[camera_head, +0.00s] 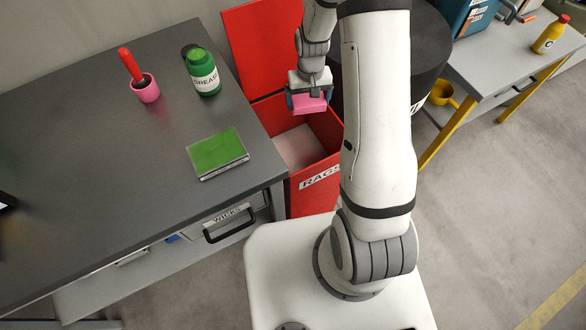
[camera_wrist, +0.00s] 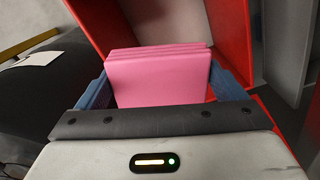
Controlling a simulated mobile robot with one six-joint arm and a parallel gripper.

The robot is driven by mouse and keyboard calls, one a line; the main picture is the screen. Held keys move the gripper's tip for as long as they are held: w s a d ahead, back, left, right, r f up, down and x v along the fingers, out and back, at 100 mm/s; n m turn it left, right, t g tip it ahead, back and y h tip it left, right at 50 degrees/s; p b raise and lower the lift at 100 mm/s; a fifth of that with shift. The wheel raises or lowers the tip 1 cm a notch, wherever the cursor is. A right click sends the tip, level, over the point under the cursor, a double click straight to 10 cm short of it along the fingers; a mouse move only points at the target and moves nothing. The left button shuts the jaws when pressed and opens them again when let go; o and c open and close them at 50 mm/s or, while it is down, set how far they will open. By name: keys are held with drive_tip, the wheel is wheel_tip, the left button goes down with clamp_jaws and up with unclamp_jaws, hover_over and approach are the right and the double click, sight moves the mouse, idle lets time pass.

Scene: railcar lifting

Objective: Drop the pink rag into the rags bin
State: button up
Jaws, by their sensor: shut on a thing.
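The pink rag (camera_head: 309,104) is a folded, flat pad held in my gripper (camera_head: 309,101), above the open red rags bin (camera_head: 317,181). In the wrist view the rag (camera_wrist: 158,78) fills the space between the two blue fingers of my gripper (camera_wrist: 160,84). The bin's red wall and lid (camera_wrist: 225,40) show behind it. The bin stands beside the dark workbench, its lid (camera_head: 258,45) raised at the back and its label reading RAGS. A pale surface shows inside the bin. Part of the bin's right side is hidden by my arm.
The dark workbench (camera_head: 100,190) at left holds a green pad (camera_head: 217,153), a green grease can (camera_head: 204,75) and a pink cup (camera_head: 146,90) with a red-handled tool. A black drum (camera_head: 430,50) stands behind my arm. A grey table (camera_head: 510,55) stands at right.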

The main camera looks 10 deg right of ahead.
drive_tip(key=shift+s+f+n, duration=0.2)
drive_tip(key=shift+f, duration=0.4)
drive_tip(key=shift+s+f+n, duration=0.2)
drive_tip(key=shift+f, duration=0.4)
drive_tip(key=shift+a+f+b, duration=0.1)
drive_tip(key=shift+f+b, duration=1.45)
drive_tip(key=shift+f, duration=1.4)
drive_tip(key=o, duration=0.7)
drive_tip(key=shift+r, duration=0.1)
drive_tip(key=shift+r, duration=3.85)
